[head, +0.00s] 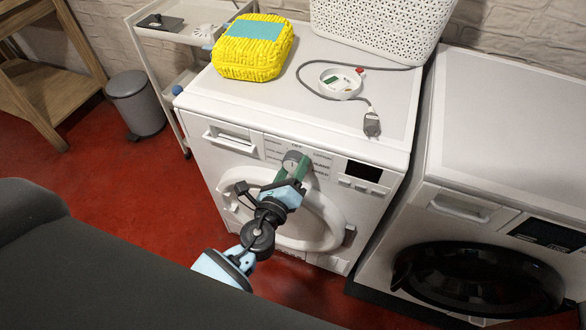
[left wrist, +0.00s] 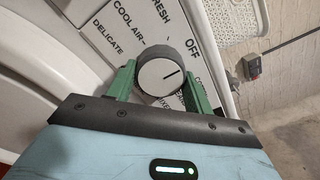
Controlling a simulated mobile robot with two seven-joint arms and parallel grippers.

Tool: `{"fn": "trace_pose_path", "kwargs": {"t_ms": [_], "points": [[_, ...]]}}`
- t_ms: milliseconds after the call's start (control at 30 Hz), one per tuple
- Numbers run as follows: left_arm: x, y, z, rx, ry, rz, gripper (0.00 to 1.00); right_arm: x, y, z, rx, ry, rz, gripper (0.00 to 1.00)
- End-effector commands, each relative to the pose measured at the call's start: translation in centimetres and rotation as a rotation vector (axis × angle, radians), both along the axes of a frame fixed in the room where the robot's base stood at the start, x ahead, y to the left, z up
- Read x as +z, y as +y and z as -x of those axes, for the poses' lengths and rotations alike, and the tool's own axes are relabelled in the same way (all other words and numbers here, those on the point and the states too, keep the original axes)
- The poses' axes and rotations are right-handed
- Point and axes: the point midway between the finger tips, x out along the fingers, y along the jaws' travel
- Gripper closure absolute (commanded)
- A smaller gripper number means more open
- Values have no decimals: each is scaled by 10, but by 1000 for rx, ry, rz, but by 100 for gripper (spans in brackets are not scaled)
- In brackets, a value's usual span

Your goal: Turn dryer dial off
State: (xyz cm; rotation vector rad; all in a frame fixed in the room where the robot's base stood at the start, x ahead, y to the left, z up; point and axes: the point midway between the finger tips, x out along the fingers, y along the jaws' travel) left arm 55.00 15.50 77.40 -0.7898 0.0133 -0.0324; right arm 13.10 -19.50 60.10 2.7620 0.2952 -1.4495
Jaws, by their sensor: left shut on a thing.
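The white dryer (head: 215,165) stands in the middle of the head view, with its round dial (head: 294,160) on the front panel. My left gripper (head: 292,168) reaches up to the panel, its green fingers on both sides of the dial. In the left wrist view the dial (left wrist: 160,76) has a grey rim and a white face, and sits between the fingers of my left gripper (left wrist: 158,85), which is shut on it. The dial's dark pointer line points right and slightly up, near the OFF label (left wrist: 194,48) but not clearly straight at it. My right gripper is not in view.
A second white machine (head: 500,140) stands close at the right. A grey bin (head: 135,105) stands left on the red floor.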

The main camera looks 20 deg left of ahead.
Motion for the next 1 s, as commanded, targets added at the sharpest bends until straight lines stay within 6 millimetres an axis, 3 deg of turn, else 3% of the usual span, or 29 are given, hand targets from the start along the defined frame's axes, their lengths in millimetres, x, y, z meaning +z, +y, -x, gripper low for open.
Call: {"fn": "trace_pose_path", "kwargs": {"t_ms": [433, 467, 600, 1000], "points": [[0, 0, 0, 0, 2, 14, 71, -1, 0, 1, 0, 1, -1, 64], [0, 0, 0, 0, 2, 14, 46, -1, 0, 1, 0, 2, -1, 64], [0, 0, 0, 0, 2, 13, 28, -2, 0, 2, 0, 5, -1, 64], [-1, 0, 8, -1, 2, 11, 27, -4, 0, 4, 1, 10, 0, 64]]}}
